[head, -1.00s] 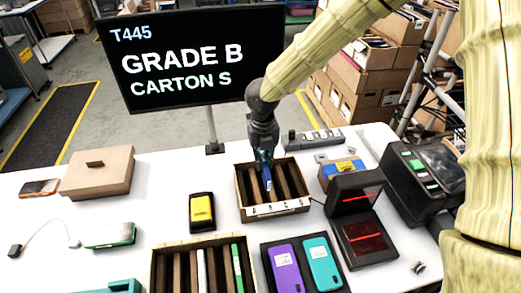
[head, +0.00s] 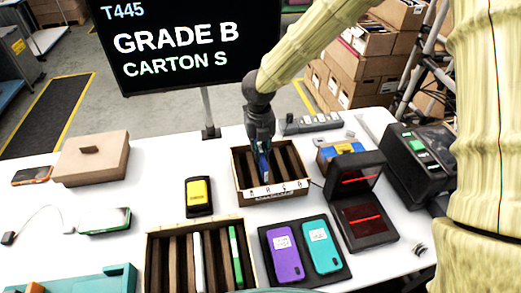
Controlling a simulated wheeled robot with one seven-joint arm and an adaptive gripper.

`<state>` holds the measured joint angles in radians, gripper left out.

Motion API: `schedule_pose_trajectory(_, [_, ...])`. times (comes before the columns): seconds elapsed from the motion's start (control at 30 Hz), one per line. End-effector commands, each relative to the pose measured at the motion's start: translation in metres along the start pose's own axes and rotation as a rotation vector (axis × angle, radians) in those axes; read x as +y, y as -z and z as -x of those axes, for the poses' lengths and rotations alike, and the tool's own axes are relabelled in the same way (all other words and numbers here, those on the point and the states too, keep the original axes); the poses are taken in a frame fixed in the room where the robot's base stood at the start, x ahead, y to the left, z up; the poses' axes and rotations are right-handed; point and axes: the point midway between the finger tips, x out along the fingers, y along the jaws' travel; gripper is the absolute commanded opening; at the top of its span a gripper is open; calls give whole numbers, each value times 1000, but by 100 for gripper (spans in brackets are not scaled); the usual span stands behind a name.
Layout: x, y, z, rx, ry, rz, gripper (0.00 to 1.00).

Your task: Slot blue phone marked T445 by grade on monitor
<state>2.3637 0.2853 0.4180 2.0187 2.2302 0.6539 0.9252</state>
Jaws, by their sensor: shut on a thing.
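The monitor (head: 190,45) reads T445, GRADE B, CARTON S. My gripper (head: 262,148) is shut on the blue phone (head: 265,165), held upright over a small wooden carton (head: 279,197). The carton has dividers and letters along its front edge, which look like A to D. The phone's lower end appears between dividers in the left half, near the second letter. I cannot tell exactly which slot it lines up with or how deep it is. The phone's own marking is too small to read.
A larger slotted carton (head: 152,262) holds a white and a green item. A dark tray (head: 291,284) holds a purple and a teal phone. A scanner with red lines (head: 362,217) stands right of the small carton. A yellow-and-black device (head: 199,197) lies left.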

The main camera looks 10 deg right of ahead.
Motion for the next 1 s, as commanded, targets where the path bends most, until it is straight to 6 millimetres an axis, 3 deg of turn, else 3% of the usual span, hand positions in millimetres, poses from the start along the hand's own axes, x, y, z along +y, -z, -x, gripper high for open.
schedule_pose_trajectory(1.0, [1, 0, -52, 0, 0, 0, 0])
